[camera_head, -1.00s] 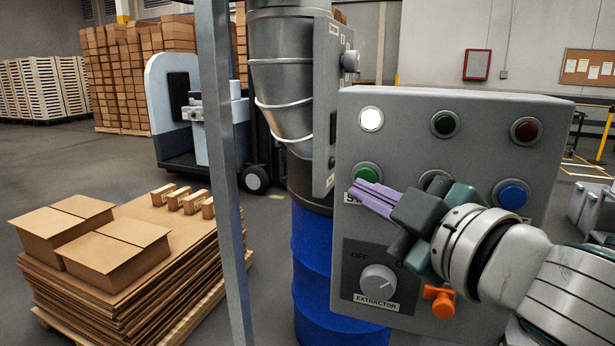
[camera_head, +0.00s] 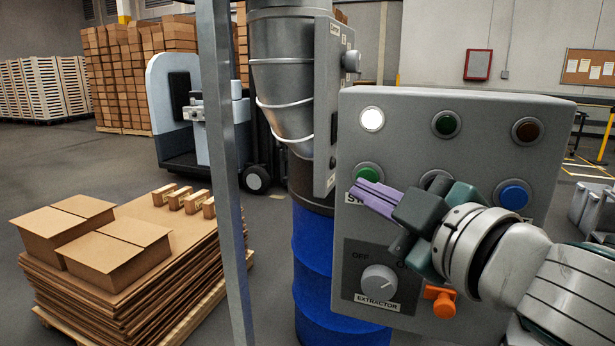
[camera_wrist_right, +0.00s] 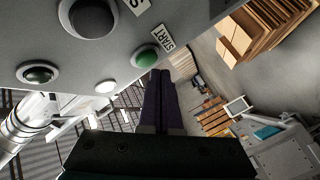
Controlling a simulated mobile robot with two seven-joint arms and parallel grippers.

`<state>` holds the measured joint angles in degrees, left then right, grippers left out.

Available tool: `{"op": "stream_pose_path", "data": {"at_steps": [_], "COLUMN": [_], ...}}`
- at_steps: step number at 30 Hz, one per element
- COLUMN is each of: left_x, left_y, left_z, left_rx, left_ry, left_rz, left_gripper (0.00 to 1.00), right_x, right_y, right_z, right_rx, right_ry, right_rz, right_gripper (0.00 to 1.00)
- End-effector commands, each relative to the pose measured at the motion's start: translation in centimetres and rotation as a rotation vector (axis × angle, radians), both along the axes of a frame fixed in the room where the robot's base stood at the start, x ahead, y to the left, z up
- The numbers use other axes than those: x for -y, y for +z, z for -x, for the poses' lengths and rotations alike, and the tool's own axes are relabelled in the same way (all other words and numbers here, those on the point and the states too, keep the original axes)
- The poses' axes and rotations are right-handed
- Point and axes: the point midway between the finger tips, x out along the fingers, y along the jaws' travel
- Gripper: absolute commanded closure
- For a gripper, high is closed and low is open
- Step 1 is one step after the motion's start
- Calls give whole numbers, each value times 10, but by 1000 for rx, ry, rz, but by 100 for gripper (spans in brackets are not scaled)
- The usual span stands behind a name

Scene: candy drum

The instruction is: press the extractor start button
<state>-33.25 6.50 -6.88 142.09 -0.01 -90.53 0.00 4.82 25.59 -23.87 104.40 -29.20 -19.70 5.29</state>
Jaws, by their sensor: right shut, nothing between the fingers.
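The grey control panel (camera_head: 400,140) fills the right of the head view. Its green start button (camera_head: 368,172) is at the left of the lower button row, with its label partly hidden by my fingers. The green button (camera_wrist_right: 146,58) and its START label (camera_wrist_right: 163,38) show in the right wrist view. My right gripper (camera_head: 360,191) is shut and empty, its purple fingers pointing at the panel's left side just below the button. In the wrist view the fingertips (camera_wrist_right: 160,74) are close beside the button; contact cannot be told. My left gripper is out of view.
A white lamp (camera_head: 372,119) is lit above the button. A blue button (camera_head: 513,195), an extractor knob (camera_head: 379,282) and an orange part (camera_head: 440,301) are also on the panel. A grey post (camera_head: 226,170) and a blue drum (camera_head: 312,250) stand to the left.

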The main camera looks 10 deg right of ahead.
Motion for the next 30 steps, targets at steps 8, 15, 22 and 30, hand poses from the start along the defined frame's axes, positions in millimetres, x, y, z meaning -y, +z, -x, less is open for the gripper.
{"op": "stream_pose_path", "data": {"at_steps": [8,15,22,30], "left_x": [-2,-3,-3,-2], "left_y": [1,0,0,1], "left_z": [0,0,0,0], "left_rx": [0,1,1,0], "left_ry": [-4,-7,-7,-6], "left_rz": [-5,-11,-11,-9], "left_gripper": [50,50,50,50], "right_x": [4,4,5,7], "right_y": [0,0,0,0], "right_z": [-5,-5,-7,-10], "right_rx": [1,1,0,0], "right_ry": [-1,-1,0,0], "right_rz": [0,0,0,1], "right_gripper": [100,100,100,100]}}
